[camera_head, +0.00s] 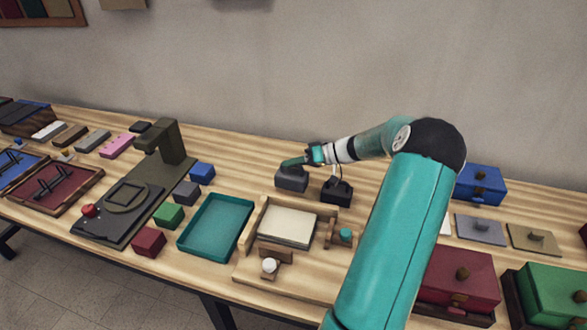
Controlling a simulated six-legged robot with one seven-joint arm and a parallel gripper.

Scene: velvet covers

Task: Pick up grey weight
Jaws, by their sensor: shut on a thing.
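The grey weight (291,181) is a dark grey block at the back middle of the wooden table. My gripper (291,164) comes in from the right and is shut on the top of the grey weight. The fingertips are small here, and the exact grip is partly hidden. I cannot tell whether the weight touches the table or is slightly above it. A black weight (336,192) with a handle stands just to the right of the grey one, below my wrist.
In front is a wooden fixture (244,268) with a cream pad (287,226). A teal tray (216,226), small coloured blocks and a dark press (165,150) stand left. Lidded boxes (460,275) stand right, partly behind my arm. Bare table lies left of the grey weight.

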